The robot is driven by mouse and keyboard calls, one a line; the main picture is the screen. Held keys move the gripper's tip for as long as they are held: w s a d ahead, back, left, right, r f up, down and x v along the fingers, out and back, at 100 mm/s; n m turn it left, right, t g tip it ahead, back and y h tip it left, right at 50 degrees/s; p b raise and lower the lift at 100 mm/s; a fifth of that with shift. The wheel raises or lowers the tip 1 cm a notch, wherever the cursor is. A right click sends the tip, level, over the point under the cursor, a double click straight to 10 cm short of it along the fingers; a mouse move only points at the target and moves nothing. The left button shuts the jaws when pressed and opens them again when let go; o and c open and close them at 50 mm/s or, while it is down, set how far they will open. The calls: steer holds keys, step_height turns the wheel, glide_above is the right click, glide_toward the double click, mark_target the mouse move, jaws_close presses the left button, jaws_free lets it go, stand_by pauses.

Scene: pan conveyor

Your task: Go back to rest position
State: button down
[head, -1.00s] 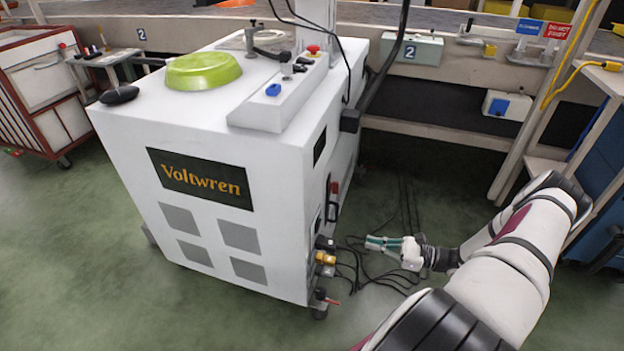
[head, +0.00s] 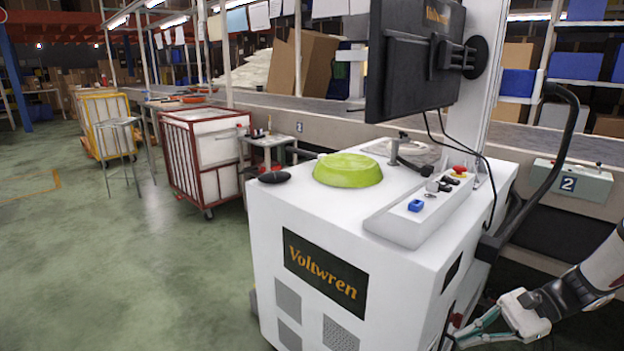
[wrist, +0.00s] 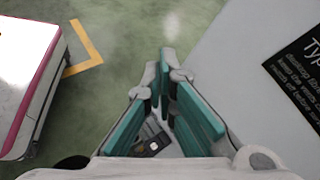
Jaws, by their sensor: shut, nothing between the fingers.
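My gripper (head: 478,331) is at the lower right of the head view, beside the right side of the white Voltwren cabinet (head: 262,232). Its teal-padded fingers are together and hold nothing. In the wrist view my gripper (wrist: 170,75) points out over the green floor, with a pale surface bearing a black text panel to its right. My forearm comes in from the right edge of the head view.
A monitor (head: 405,60) stands above. A red-framed cart (head: 200,155) is at left. Open green floor (head: 110,270) lies left of the cabinet.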

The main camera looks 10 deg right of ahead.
steer(key=s+a+r+n+g+h, duration=0.2)
steer(key=s+a+r+n+h, duration=0.25)
steer(key=a+r, duration=0.3)
steer(key=s+a+r+n+g+h, duration=0.25)
steer(key=s+a+r+n, duration=0.2)
steer(key=a+r, duration=0.35)
steer(key=s+a+r+n+t+h, duration=0.25)
steer(key=s+n+h, duration=0.3)
steer(key=s, duration=1.05)
step_height(320, 180, up, 34)
steer(key=d+n+t+p, duration=0.1)
steer(key=t+p, duration=0.3)
steer(key=p, duration=2.7)
steer(key=shift+f+t, duration=0.15)
steer(key=shift+t, duration=0.25)
steer(key=shift+d, duration=0.1)
